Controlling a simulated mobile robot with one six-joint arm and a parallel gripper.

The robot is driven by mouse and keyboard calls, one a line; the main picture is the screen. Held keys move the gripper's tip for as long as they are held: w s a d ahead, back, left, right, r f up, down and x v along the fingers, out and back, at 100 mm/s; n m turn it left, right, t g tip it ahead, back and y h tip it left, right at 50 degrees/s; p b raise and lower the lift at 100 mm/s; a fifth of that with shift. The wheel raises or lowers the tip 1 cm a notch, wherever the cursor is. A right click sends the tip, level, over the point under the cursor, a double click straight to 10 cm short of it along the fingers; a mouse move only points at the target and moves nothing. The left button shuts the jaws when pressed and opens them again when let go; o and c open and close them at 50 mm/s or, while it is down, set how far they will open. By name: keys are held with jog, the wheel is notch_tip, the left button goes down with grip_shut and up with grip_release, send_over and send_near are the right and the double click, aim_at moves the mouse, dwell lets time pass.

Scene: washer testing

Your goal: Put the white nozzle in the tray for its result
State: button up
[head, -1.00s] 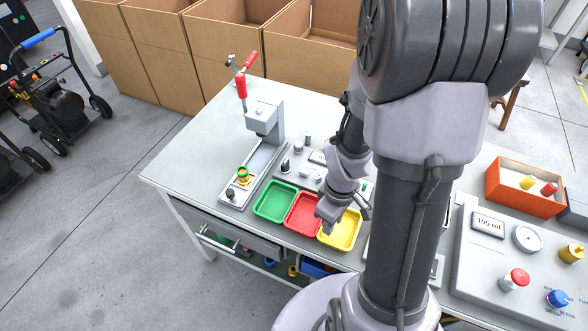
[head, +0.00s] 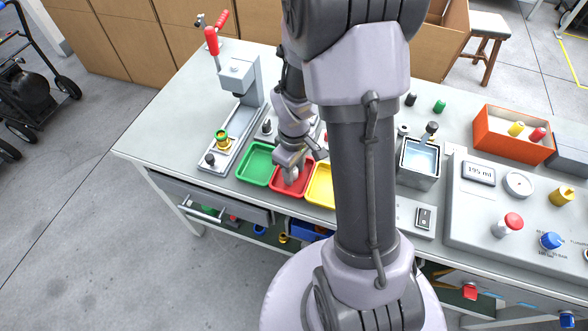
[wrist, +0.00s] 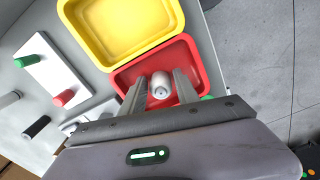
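The white nozzle (wrist: 161,82) is between the two fingers of my gripper (wrist: 160,88) in the wrist view, with its holed end toward the camera. My gripper looks closed on it, with a finger along each side. In the head view my gripper (head: 291,174) points down over the red tray (head: 277,188). The red tray (wrist: 205,68) lies behind the nozzle in the wrist view. The green tray (head: 248,172) is to its left and the yellow tray (head: 320,192) to its right. Whether the nozzle touches the tray floor is hard to tell.
A grey stand with a red-handled clamp (head: 238,75) is at left, with a yellow-green part (head: 222,140) on its base. A water-filled container (head: 420,158), an orange bin (head: 500,148) and a panel reading 195 ml (head: 479,173) are at right. My arm hides the table's middle.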

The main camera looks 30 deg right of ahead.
jog(key=shift+o, duration=0.7)
jog(key=shift+r, duration=0.1)
jog(key=s+a+r+m+t+p, duration=0.1)
jog(key=a+r+m+p, duration=0.2)
jog(key=r, duration=0.9)
jog(key=s+a+r+m+t+p, duration=0.1)
jog(key=a+r+t+p, duration=0.2)
jog(key=r, duration=0.9)
jog(key=s+a+r+m+t+y, duration=0.1)
jog(key=s+a+r+m+y, duration=0.1)
jog(key=s+a+r+m, duration=0.3)
jog(key=s+a+r, duration=0.2)
jog(key=s+a, duration=0.1)
jog(key=s, duration=0.1)
jog(key=shift+a+t, duration=0.4)
jog(key=shift+r, duration=0.1)
